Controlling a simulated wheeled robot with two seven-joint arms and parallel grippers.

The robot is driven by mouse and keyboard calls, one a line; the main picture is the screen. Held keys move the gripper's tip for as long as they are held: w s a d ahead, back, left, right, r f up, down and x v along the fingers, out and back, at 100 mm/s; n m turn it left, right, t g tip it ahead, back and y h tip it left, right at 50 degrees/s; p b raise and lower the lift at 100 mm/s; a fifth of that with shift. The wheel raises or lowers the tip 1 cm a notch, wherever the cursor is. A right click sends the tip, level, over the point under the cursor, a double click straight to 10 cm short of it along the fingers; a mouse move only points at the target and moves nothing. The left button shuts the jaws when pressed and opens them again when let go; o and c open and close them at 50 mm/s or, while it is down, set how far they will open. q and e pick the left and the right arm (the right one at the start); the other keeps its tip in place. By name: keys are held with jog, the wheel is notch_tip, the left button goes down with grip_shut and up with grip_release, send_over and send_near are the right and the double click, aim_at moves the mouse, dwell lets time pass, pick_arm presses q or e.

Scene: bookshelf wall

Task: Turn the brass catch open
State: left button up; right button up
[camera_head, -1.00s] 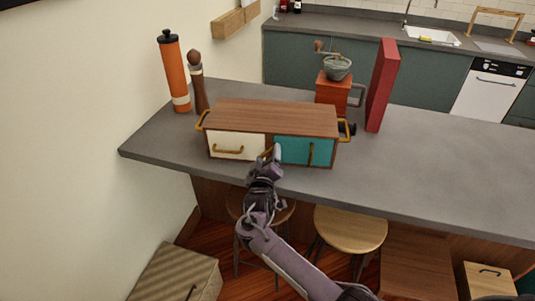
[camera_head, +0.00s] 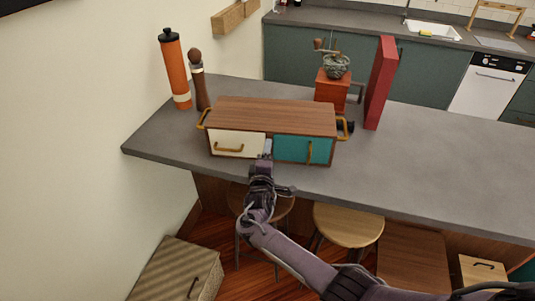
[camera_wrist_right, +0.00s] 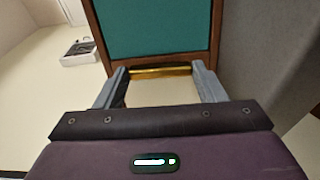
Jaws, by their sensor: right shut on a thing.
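A long wooden cabinet (camera_head: 275,117) stands on the grey counter, with a cream drawer (camera_head: 225,141) at left and a teal door (camera_head: 292,149) at right. My right gripper (camera_head: 267,148) is at the strip between drawer and door. In the right wrist view, the brass catch (camera_wrist_right: 160,71) spans between the fingertips of my right gripper (camera_wrist_right: 160,78), which is shut on it. The teal door (camera_wrist_right: 155,30) is beyond it. In the head view the gripper hides the catch. My left gripper is not in view.
The drawer has a brass pull (camera_head: 228,148) and the door a brass handle (camera_head: 310,152). An orange bottle (camera_head: 175,70), a pepper mill (camera_head: 198,80), a coffee grinder (camera_head: 333,88) and a red upright box (camera_head: 381,83) stand around the cabinet. Stools (camera_head: 347,225) stand below the counter.

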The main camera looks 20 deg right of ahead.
jog(key=shift+n, duration=0.3)
jog(key=o, duration=1)
jog(key=v, duration=0.7)
jog(key=shift+s+a, duration=0.15)
jog(key=shift+s, duration=0.15)
